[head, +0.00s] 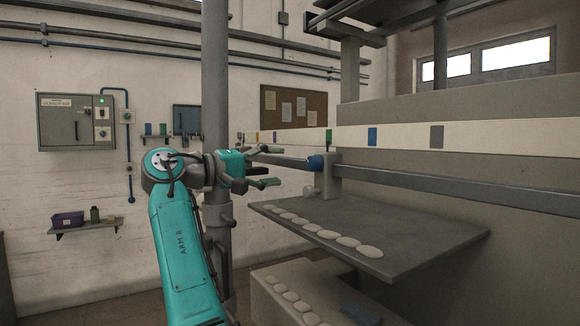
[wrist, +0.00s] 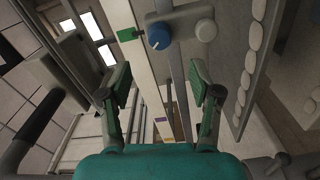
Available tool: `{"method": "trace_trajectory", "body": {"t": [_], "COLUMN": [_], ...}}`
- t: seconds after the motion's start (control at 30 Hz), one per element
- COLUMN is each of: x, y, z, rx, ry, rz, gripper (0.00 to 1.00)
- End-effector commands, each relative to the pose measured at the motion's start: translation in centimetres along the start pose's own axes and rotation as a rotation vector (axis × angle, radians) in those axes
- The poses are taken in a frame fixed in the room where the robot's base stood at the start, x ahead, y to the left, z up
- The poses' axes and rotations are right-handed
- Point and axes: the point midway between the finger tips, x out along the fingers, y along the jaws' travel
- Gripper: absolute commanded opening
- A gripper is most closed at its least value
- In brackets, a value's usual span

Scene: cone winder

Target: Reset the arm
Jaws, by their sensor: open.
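My teal arm (head: 183,250) rises from the bottom of the head view and bends at the elbow toward the machine. My gripper (head: 272,167) is held in the air to the left of the machine's blue knob (head: 316,162). In the wrist view my gripper (wrist: 162,85) has its two fingers spread wide apart, with nothing between them. The blue knob (wrist: 158,36) and a white knob (wrist: 206,30) lie beyond the fingertips, apart from them.
A grey shelf (head: 430,235) with a row of white discs (head: 327,234) juts out below and right of my gripper. A long rail (head: 450,188) runs along the machine. A grey post (head: 216,90) stands close by my arm. A control box (head: 75,121) hangs on the left wall.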

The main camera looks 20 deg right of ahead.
Motion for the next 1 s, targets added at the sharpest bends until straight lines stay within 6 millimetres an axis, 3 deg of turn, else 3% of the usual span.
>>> {"method": "trace_trajectory", "body": {"t": [0.2, 0.53, 0.63, 0.77, 1.0], "x": [-1.7, -1.8, -1.7, -1.2, 0.1], "y": [0.0, -0.1, -1.0, -4.9, -17.0], "z": [0.0, 0.0, -0.2, -0.8, -1.6], "rx": [0.000, -0.001, -0.006, -0.027, -0.069], "ry": [0.000, 0.000, 0.010, 0.059, 0.220], "rz": [0.000, 0.000, 0.000, 0.000, -0.020], "gripper": [0.63, 0.63, 0.63, 0.63, 0.63]}}
